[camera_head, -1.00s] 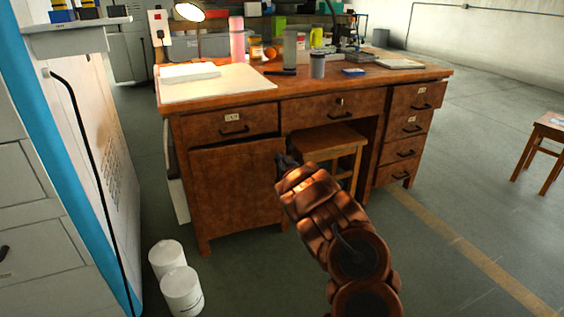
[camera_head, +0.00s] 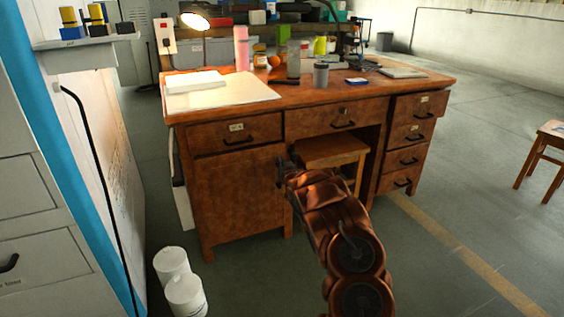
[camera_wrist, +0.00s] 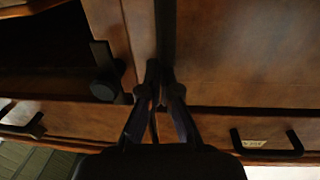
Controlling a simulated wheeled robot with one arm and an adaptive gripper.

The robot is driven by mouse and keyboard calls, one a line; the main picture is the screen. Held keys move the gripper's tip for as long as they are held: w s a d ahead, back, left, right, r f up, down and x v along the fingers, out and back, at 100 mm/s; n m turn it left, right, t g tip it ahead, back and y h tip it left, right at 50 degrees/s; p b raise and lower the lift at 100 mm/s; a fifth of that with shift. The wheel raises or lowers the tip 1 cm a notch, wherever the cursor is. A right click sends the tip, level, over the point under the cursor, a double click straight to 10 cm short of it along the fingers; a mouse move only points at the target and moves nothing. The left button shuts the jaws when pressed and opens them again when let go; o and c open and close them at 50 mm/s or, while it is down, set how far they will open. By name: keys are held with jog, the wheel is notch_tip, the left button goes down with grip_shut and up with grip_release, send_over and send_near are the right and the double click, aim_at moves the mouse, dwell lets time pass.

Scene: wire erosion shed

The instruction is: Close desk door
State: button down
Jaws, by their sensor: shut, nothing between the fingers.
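The brown wooden desk (camera_head: 295,120) stands ahead. Its door (camera_head: 238,200) is the large panel below the left drawer (camera_head: 236,132). In the head view the door looks almost flush with the desk front. The door (camera_wrist: 245,50) also fills the upper right of the wrist view, with a dark strip along its edge; I cannot tell whether this is a gap or shadow. My gripper (camera_head: 284,163) is at the door's right edge, shut and empty. In the wrist view its fingertips (camera_wrist: 160,78) point at the dark strip; contact is unclear.
A wooden stool (camera_head: 332,155) stands in the knee space, right of my gripper. White cylinders (camera_head: 184,295) stand on the floor at front left. A grey cabinet (camera_head: 45,215) borders the left side. The floor right of the desk is open up to another stool (camera_head: 546,160).

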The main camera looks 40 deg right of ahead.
jog(key=shift+w+d+r+p, duration=0.1)
jog(key=shift+d+r+p, duration=0.2)
jog(key=shift+d+p, duration=0.05)
jog(key=shift+d+r, duration=0.25)
jog(key=shift+r, duration=0.1)
jog(key=f+p+v, duration=0.1)
jog(key=p+v, duration=0.3)
jog(key=v, duration=1)
jog(key=shift+s+d, duration=0.3)
jog(key=shift+s, duration=0.1)
jog(key=shift+f, duration=0.1)
